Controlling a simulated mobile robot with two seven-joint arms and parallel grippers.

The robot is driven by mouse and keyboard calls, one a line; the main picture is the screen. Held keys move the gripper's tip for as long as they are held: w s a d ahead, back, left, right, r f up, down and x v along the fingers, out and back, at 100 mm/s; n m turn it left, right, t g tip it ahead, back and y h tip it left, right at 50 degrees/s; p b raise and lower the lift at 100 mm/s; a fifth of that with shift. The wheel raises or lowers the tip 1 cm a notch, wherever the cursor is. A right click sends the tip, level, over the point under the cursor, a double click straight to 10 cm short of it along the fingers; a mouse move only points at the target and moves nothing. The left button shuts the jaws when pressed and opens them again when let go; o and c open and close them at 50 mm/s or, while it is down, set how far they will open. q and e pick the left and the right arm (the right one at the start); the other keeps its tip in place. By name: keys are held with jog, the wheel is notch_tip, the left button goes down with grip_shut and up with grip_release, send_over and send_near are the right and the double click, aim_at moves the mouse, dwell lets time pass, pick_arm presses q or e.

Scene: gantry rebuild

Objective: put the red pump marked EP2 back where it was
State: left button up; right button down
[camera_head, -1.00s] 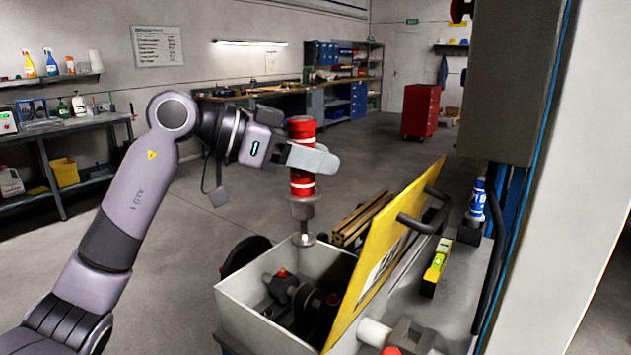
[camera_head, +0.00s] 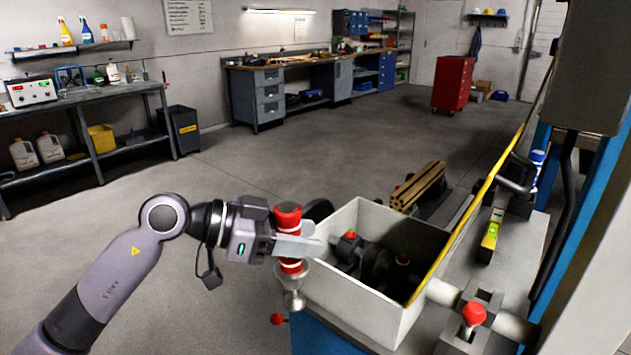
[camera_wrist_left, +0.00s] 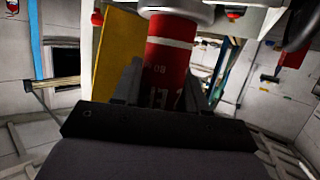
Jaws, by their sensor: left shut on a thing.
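The red pump (camera_head: 288,218) is a red cylinder with a white band and a metal lower end. My left gripper (camera_head: 298,243) is shut around it and holds it upright at the left outer side of an open grey box (camera_head: 352,303). In the left wrist view the pump (camera_wrist_left: 168,65) fills the middle between the fingers, its lettering only partly readable. Whether the metal lower end rests on something cannot be told. The box holds dark fittings with red caps (camera_head: 376,262). My right gripper is not in view.
A yellow lid panel (camera_head: 470,222) stands raised along the box's right side. A spirit level (camera_head: 489,238) and a pipe fitting with a red knob (camera_head: 474,314) are on the grey top to the right. Timber pieces (camera_head: 418,187) lie behind. The floor at left is clear.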

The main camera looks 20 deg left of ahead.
pick_arm(q)
jog(key=s+a+f, duration=0.1)
jog(key=s+f, duration=0.3)
jog(key=f, duration=0.3)
jog(key=s+a+f, duration=0.2)
jog(key=s+f, duration=0.1)
jog(key=f, duration=0.3)
jog(key=shift+s+f+t+y, duration=0.3)
jog(key=shift+s+f, duration=0.05)
jog(key=shift+n, duration=0.3)
